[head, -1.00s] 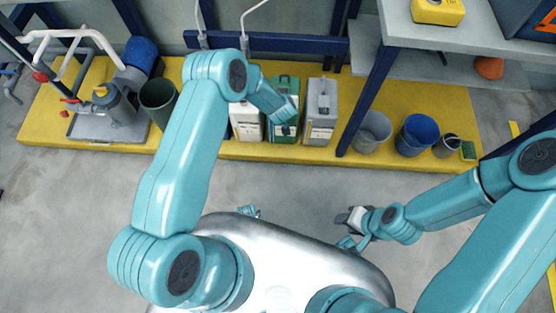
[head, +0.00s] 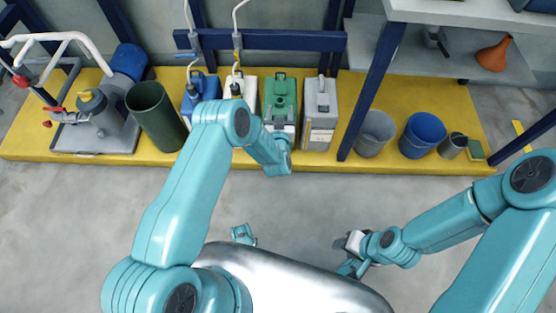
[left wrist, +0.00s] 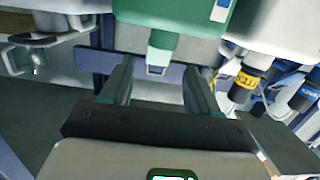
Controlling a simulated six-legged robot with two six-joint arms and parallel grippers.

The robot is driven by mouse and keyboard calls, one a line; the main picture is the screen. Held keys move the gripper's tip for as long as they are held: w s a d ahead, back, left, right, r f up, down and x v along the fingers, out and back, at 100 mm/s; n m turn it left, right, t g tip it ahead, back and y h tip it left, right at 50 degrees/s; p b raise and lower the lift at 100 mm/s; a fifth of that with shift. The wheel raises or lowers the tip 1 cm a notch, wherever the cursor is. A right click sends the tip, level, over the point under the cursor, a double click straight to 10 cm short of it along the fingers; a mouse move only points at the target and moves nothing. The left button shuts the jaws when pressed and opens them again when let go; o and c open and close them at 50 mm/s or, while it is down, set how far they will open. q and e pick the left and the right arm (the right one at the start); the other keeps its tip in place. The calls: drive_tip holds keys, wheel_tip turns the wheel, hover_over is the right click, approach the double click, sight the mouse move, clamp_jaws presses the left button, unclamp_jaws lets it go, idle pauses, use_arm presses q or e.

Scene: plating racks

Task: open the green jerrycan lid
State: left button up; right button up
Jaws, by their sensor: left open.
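The green jerrycan (head: 281,92) stands on the yellow platform between a white and a grey can. In the left wrist view it fills the top centre (left wrist: 180,14), seen upside down. A green block (left wrist: 160,43), possibly its lid, sticks out toward my fingers, with a small pale loop at its end. My left gripper (left wrist: 157,70) is open, its two fingers spread either side of that loop's place in the picture; contact cannot be told. My right gripper (head: 346,255) hangs over the floor, away from the cans.
A grey can (head: 319,110), white can (head: 240,88) and blue can (head: 200,92) flank the green one. A yellow hose nozzle (left wrist: 245,82) and a blue nozzle (left wrist: 306,92) hang close by. A blue upright (head: 376,85) stands right of the cans. Floor in front is clear.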

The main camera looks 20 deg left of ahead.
use_arm(q)
wheel_tip(320, 180, down, 2)
drive_tip(key=shift+f+t+b, duration=0.1)
drive_tip(key=shift+t+b, duration=0.6)
drive_tip(key=shift+b, duration=0.3)
drive_tip(key=p+v, duration=1)
drive_tip(key=v, duration=0.4)
drive_tip(key=shift+s+d, duration=0.25)
drive_tip(key=shift+s, duration=0.1)
use_arm(e)
wheel_tip(320, 180, up, 8)
drive_tip(key=shift+w+f, duration=0.15)
drive_tip(key=shift+f, duration=0.1)
